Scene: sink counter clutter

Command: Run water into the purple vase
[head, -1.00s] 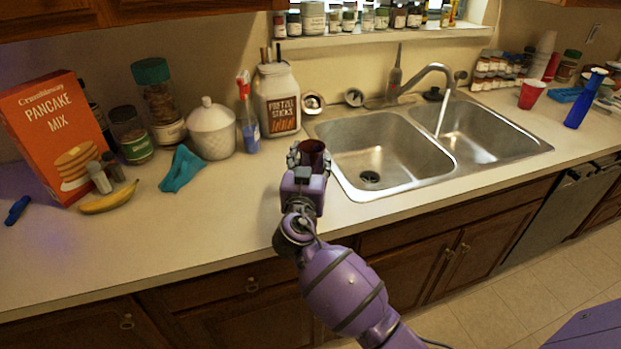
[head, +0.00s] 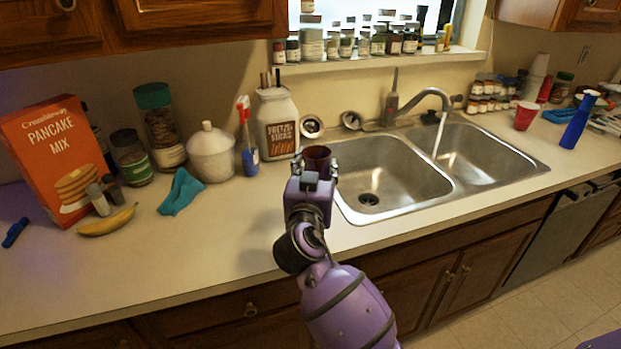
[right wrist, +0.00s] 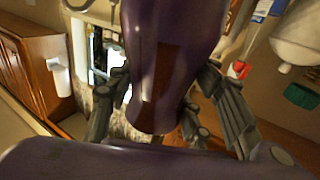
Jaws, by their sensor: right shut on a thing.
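The purple vase (head: 317,158) looks dark in the head view, with its open mouth facing up. My right gripper (head: 313,174) is shut on it, near the left edge of the sink. In the right wrist view the vase (right wrist: 165,50) is large and glossy purple, between the fingers of my right gripper (right wrist: 165,105). The faucet (head: 425,98) arches over the sink, and a stream of water (head: 438,136) runs from it into the right basin (head: 483,157). The vase is left of the stream and apart from it. My left gripper is not in view.
The left basin (head: 395,178) lies between the vase and the stream. A pretzel jar (head: 279,125) stands just behind the vase; a white lidded pot (head: 211,155) and teal cloth (head: 180,192) are to the left. A red cup (head: 525,116) and blue bottle (head: 578,122) stand right of the sink.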

